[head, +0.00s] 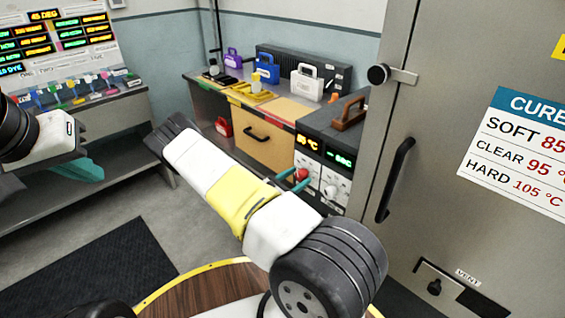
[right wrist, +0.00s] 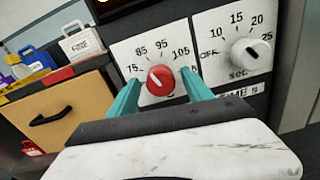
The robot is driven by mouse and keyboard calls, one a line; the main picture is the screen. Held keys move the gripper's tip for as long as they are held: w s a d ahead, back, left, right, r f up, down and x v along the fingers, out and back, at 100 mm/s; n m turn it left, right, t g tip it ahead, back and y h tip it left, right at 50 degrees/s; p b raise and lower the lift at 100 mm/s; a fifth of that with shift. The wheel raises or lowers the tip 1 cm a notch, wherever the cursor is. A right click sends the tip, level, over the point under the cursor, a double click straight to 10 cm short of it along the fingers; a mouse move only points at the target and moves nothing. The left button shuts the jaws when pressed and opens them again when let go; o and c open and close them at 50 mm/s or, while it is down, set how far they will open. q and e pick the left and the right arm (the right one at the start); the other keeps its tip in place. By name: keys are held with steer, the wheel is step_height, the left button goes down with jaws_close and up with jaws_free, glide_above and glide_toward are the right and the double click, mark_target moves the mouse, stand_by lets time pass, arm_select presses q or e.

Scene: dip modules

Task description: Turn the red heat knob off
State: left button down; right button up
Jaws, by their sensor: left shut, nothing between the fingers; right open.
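The red heat knob (right wrist: 160,80) sits on a white dial plate (right wrist: 128,57) marked 75, 85, 95 and 105. Its white pointer line appears tilted to the upper left; the exact setting is hard to tell. In the head view the red knob (head: 301,174) is small, on the front of the dark unit. My right gripper (right wrist: 158,94) is open, with one teal finger on either side of the knob. Whether the fingers touch it is unclear.
A white timer knob (right wrist: 250,52) with an OFF mark sits right of the red knob. Above are lit displays (head: 307,142). A large metal cabinet with a black handle (head: 395,180) stands close on the right. A wooden drawer (head: 262,133) and coloured cases stand left of the unit.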

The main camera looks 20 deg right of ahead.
steer(key=shift+x, duration=0.75)
jaws_close()
